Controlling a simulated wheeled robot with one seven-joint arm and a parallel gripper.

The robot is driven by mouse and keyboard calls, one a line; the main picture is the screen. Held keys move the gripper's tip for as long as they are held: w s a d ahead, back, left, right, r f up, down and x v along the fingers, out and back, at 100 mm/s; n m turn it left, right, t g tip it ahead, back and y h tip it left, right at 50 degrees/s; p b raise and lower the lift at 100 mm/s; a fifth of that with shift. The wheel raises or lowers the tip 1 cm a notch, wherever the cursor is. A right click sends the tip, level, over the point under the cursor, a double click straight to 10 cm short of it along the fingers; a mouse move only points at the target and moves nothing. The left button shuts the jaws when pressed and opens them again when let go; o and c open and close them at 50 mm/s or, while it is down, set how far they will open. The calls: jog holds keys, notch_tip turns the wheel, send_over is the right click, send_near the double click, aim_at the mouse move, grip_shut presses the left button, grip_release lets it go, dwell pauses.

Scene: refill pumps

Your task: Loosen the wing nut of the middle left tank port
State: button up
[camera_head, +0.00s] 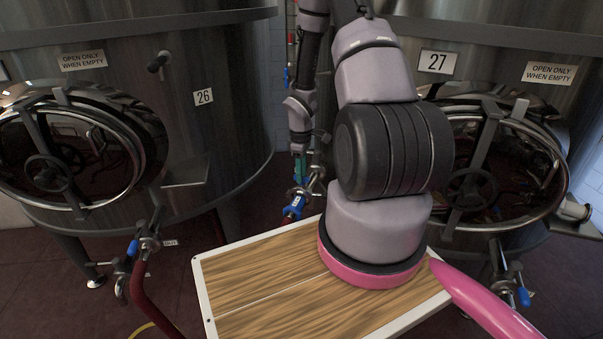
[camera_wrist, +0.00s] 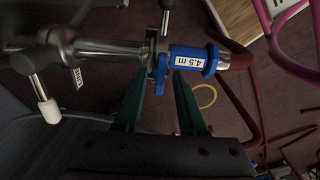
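In the wrist view a steel tank port pipe (camera_wrist: 110,52) runs from the left to a clamp, where a blue coupling (camera_wrist: 192,59) labelled "4.5 m" joins it. A small blue piece (camera_wrist: 161,68) sits at the clamp; I cannot tell whether it is the wing nut or a valve handle. My gripper (camera_wrist: 164,80) has two teal fingers spread apart just below the joint, with the blue piece between their tips. The fingers do not appear closed on it. In the head view my gripper (camera_head: 301,168) points down above the blue coupling (camera_head: 294,207), between the two tanks.
Tank 26 (camera_head: 235,105) stands left and tank 27 (camera_head: 470,75) right, each with a round hatch. A wooden-topped board (camera_head: 255,285) lies in front. Another port with a blue handle (camera_head: 133,248) and a red hose (camera_head: 150,305) is at left. A yellow hose (camera_wrist: 207,97) lies on the floor.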

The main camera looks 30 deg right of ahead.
jog(key=shift+r, duration=0.1)
notch_tip(320, 180, up, 11)
jog(key=shift+f, duration=0.2)
dwell(0.5)
jog(key=s+a+r+m+t, duration=0.1)
jog(key=s+a+r+m, duration=0.15)
jog(key=r, duration=0.75)
jog(key=s+a+r+m+t, duration=0.2)
jog(key=r+m, duration=0.2)
jog(key=r, duration=0.7)
jog(key=s+a+r+m+t+y, duration=0.2)
jog(key=s+a+r+m+t, duration=0.2)
jog(key=s+r, duration=1.1)
jog(key=shift+s+a+m, duration=0.3)
jog(key=shift+a+m, duration=1.05)
jog(key=shift+a, duration=0.75)
